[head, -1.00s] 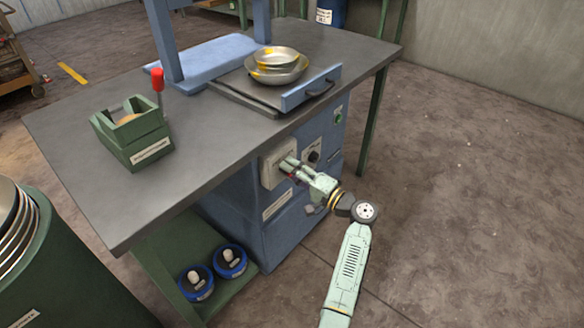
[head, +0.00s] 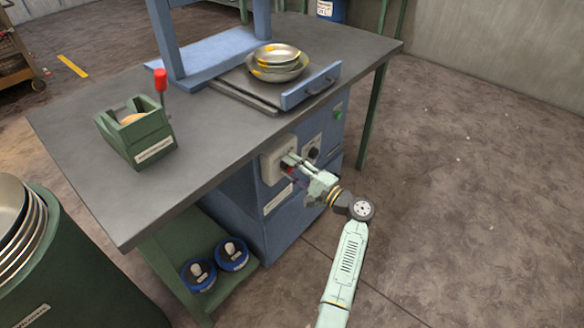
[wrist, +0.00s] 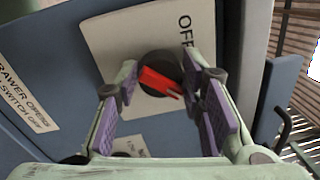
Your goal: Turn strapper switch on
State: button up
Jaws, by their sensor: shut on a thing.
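The strapper switch is a red handle (wrist: 158,80) on a dark round knob, set on a beige plate (wrist: 105,45) marked "OFF" in the wrist view. In the head view, the pale switch box (head: 270,168) is on the front of the blue strapper machine (head: 290,225). My gripper (head: 291,162) reaches it from the right. In the wrist view my gripper's purple-padded fingers (wrist: 160,84) are on either side of the red handle, shut on it. The handle points down and to the right in that view, and its tip lies near the right finger.
A black knob (head: 313,152) and a green button (head: 338,113) are right of the switch box. The floor at right is clear.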

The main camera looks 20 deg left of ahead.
jog(key=o, duration=1.1)
jog(key=v, duration=1.2)
